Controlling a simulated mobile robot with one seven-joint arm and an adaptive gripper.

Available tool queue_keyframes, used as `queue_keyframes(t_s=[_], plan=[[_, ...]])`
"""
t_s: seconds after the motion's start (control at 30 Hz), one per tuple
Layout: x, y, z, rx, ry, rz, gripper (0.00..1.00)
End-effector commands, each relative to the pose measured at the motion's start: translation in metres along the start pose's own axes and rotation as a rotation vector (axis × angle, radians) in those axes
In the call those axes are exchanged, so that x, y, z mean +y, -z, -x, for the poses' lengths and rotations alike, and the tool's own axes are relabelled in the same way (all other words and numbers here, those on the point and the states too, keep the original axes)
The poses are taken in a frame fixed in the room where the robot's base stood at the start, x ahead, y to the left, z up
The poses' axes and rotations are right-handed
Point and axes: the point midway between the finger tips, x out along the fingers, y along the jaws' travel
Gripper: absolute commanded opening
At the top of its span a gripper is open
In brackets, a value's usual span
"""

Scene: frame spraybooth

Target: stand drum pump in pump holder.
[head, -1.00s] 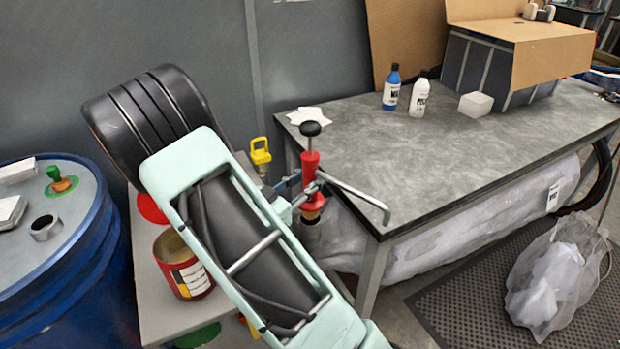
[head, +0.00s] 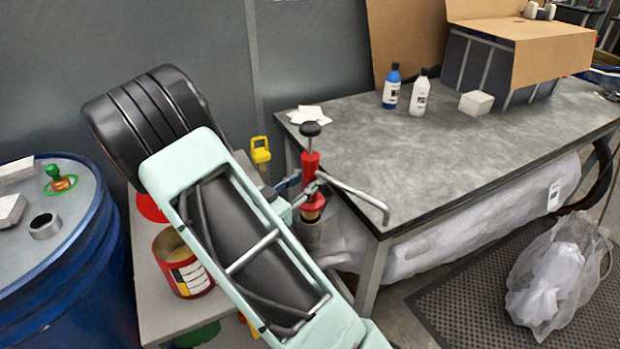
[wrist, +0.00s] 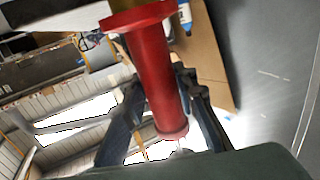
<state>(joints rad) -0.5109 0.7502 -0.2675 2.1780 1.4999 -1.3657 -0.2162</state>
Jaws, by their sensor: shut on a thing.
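The drum pump (head: 311,166) is red with a black knob on top and a bent metal spout reaching right. It stands about upright by the near left corner of the workbench. My gripper (head: 303,188) is shut on its red body. In the wrist view the red pump body (wrist: 157,80) lies between my fingers (wrist: 158,100). Below the red part a brass collar and a dark grey tube show; I cannot tell whether the tube belongs to the pump or a holder. A short metal collar (head: 45,227) stands on the blue drum's lid. I cannot clearly make out the pump holder.
A grey workbench (head: 440,160) fills the right, with a blue bottle (head: 391,88), a white bottle (head: 420,95) and a white block (head: 476,103). A low bench (head: 150,300) holds a red can (head: 183,265) and a yellow padlock-like item (head: 260,150). The blue drum (head: 70,270) stands left.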

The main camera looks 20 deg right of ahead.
Motion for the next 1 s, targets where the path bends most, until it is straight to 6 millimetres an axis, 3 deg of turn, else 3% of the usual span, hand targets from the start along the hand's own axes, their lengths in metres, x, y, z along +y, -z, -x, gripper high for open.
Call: queue_keyframes(t_s=[1.0], plan=[[0.000, -0.012, -0.001, 0.009, -0.002, -0.003, 0.00]])
